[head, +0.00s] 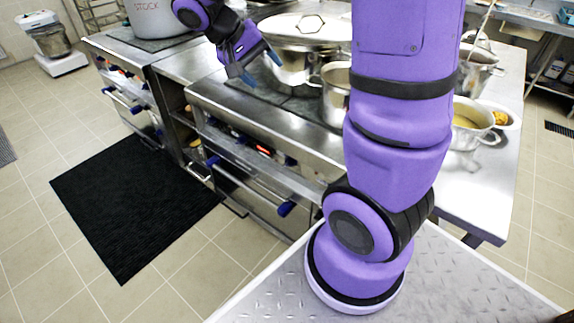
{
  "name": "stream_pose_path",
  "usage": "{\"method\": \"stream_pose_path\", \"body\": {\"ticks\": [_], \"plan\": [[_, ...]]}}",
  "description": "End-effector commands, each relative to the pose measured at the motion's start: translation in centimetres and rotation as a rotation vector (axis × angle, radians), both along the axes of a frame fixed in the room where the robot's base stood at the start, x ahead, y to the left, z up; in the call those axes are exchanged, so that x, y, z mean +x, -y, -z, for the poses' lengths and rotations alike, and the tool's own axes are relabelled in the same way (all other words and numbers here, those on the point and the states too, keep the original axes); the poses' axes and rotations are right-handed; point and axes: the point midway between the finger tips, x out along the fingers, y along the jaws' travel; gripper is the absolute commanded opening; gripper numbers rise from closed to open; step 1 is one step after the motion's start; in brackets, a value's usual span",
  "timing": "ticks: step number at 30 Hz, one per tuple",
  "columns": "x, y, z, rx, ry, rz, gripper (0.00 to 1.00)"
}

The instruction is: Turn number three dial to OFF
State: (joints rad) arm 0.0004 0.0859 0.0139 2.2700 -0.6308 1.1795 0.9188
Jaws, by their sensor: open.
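I cannot read any numbers or dial positions, so I cannot tell which is dial number three. My gripper (260,67) has blue fingertips spread apart, with nothing between them. It hangs above the cooktop, left of the lidded pot, away from the panel.
A lidded steel pot (292,32) stands on the cooktop near my gripper. A smaller pot (335,100) stands right of it. A door handle with blue ends (285,208) juts below the panel. A black mat (130,210) lies on open floor in front.

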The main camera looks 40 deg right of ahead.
Motion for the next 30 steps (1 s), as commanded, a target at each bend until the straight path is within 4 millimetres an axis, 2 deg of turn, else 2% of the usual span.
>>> {"method": "stream_pose_path", "body": {"ticks": [1, 6, 11, 17, 24, 30], "plan": [[1.0, 0.5, 1.2, -0.04, -0.023, 0.017, 0.66], [3.9, 2.1, 4.9, -0.197, -0.063, 0.07, 0.66], [6.4, 3.5, 8.9, -0.347, -0.077, 0.095, 0.66], [9.0, 4.9, 14.7, -0.528, -0.065, 0.094, 0.66], [11.3, 6.3, 22.6, -0.721, -0.006, 0.048, 0.66], [12.1, 7.0, 29.9, -0.847, 0.079, -0.021, 0.66]]}}
